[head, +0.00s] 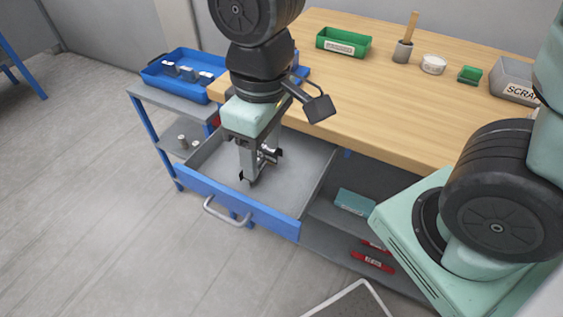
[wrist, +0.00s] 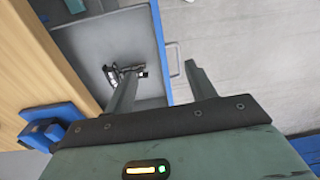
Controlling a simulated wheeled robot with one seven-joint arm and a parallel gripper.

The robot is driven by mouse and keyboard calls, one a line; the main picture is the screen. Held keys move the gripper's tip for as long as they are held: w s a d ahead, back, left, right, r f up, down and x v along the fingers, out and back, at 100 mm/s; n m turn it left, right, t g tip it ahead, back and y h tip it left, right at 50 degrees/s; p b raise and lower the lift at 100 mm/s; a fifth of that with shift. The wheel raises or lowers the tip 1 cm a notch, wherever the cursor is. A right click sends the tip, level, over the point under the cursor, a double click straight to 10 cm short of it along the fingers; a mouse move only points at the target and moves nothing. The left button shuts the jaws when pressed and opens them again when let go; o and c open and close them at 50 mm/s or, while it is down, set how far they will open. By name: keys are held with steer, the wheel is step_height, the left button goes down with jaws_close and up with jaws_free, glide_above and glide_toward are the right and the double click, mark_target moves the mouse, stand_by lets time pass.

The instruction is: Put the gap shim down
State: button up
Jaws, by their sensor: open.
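My gripper (head: 258,168) points down over the open drawer (head: 207,165) of the workbench. In the wrist view its two fingers (wrist: 160,72) are spread apart with nothing between them. Small dark and silvery metal pieces (wrist: 111,76) lie in the drawer by the left finger's tip, partly hidden by it. I cannot tell whether one of them is the gap shim. In the head view the fingers hide most of this spot.
The drawer's blue front with a grey handle (head: 226,212) juts out from the wooden bench top (head: 400,115). A blue tray (head: 153,74) of parts stands at left. A green bin (head: 343,41) and a grey SCRAP bin (head: 514,80) stand on the bench. Red items (head: 372,261) lie on the lower shelf.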

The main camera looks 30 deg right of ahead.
steer(key=s, duration=0.6)
steer(key=shift+s+d+r, duration=0.3)
steer(key=shift+d, duration=0.1)
steer(key=shift+r+p, duration=0.7)
steer(key=shift+r, duration=0.05)
